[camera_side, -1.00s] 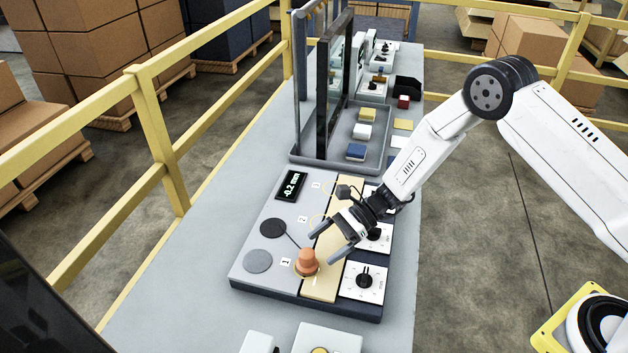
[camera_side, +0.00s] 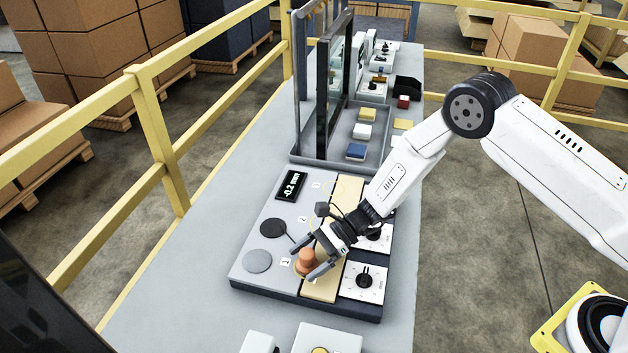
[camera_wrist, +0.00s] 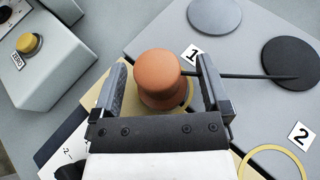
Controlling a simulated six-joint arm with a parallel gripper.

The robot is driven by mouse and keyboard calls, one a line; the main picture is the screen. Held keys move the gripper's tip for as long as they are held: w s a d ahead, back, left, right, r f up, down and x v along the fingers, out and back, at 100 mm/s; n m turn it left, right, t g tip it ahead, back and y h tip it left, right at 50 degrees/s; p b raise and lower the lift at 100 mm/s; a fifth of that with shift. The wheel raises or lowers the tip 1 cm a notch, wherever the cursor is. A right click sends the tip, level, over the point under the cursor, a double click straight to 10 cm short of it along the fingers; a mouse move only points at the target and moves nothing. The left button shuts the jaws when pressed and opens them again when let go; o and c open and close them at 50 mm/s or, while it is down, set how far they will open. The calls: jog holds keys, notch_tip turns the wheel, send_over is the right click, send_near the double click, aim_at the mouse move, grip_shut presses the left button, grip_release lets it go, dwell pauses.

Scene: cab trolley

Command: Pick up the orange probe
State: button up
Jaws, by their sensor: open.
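The orange probe (camera_side: 306,259) stands on the board at the spot marked 1, with a dark thin rod running from it toward a dark grey disc. In the wrist view, the probe (camera_wrist: 161,78) shows between the two dark fingers. My gripper (camera_side: 306,258) is open, with one finger on either side of the probe. In the wrist view a small gap shows beside the probe on the left of my gripper (camera_wrist: 160,85); I cannot tell whether either finger touches it.
The board carries a dark disc (camera_side: 273,228), a grey disc (camera_side: 257,261), a display (camera_side: 291,186) reading -0.2 mm and white dial panels (camera_side: 363,282). A box with a yellow button (camera_wrist: 29,42) stands nearby. A grey tray (camera_side: 380,150) with coloured blocks lies behind.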

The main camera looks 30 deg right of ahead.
grip_shut()
dwell(0.3)
jog(key=shift+r, duration=0.15)
jog(key=shift+r, duration=0.6)
jog(key=s+d+r, duration=0.2)
jog(key=s+r, duration=0.3)
jog(key=s, duration=0.1)
jog(key=s+d+r, duration=0.3)
jog(key=s+r, duration=0.3)
jog(key=shift+s+d+r, duration=0.3)
jog(key=shift+s, duration=0.1)
